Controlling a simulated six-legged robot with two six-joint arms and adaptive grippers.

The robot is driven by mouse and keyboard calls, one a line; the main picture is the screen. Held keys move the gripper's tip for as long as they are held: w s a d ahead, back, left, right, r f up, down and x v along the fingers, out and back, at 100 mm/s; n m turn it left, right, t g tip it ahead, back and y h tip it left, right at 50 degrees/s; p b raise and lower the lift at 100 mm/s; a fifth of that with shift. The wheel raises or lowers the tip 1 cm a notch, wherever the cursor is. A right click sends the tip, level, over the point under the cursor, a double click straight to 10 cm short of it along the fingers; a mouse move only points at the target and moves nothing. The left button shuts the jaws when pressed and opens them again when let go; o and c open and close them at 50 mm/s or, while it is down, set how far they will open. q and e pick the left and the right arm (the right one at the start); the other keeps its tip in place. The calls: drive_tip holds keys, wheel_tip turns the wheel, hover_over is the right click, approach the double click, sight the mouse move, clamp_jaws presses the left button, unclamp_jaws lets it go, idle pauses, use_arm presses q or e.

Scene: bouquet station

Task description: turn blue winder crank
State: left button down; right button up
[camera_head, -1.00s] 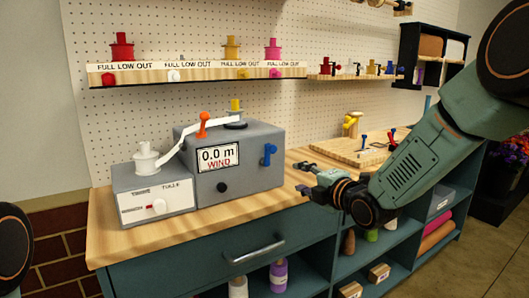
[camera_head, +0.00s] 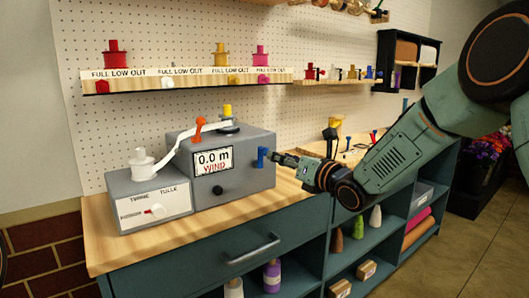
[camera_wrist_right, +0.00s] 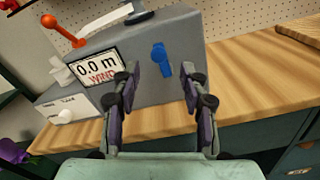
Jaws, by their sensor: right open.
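The blue crank (camera_head: 262,156) sticks out of the right part of the front of the grey winder box (camera_head: 245,180). The box has a display (camera_head: 213,162) reading "0.0 m WIND". My right gripper (camera_head: 276,157) is just right of the crank in the head view. In the right wrist view, its open fingers (camera_wrist_right: 161,80) point toward the box, with the blue crank (camera_wrist_right: 161,58) seen between them, farther off; nothing is held. Whether the fingers touch the crank is not clear, but a gap shows in the wrist view. My left gripper is not in view.
A smaller grey box (camera_head: 150,200) with a white spool stands left of the winder. An orange-knobbed lever (camera_head: 199,124) and white ribbon are on top. A shelf of colored spools (camera_head: 190,82) hangs above. The wooden counter (camera_head: 140,240) is clear in front.

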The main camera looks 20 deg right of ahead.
sight(265, 151)
drive_tip(key=x, duration=0.7)
drive_tip(key=shift+w+a+b, duration=0.15)
drive_tip(key=shift+a+b, duration=0.05)
drive_tip(key=shift+b, duration=0.1)
drive_tip(key=shift+w, duration=0.15)
clamp_jaws()
